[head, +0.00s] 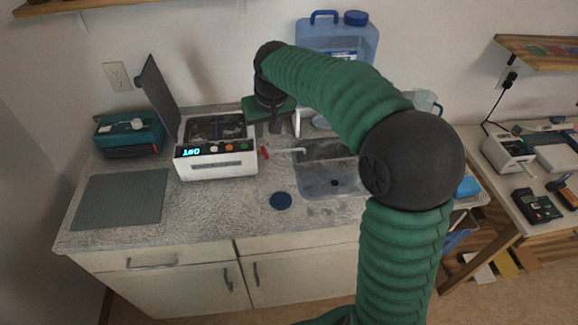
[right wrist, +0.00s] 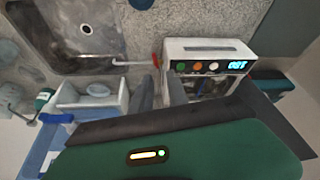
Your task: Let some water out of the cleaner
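The cleaner (head: 215,163) is a white box with a lit display, a row of buttons and its dark lid (head: 157,95) raised at the left. A red lever (head: 265,153) sits at its right side, beside a pale spout (head: 288,150) that reaches over the sink. In the right wrist view the cleaner (right wrist: 210,48), the red lever (right wrist: 156,60) and the spout (right wrist: 130,63) show past my fingertips. My right gripper (head: 264,127) points down behind the lever; its two fingers (right wrist: 161,88) are apart with nothing between them. My left gripper is not in view.
The sink (head: 318,180) lies right of the cleaner. A teal box (head: 129,132) and a grey ribbed mat (head: 122,197) are at the left. A blue water container (head: 338,35) stands behind my right arm.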

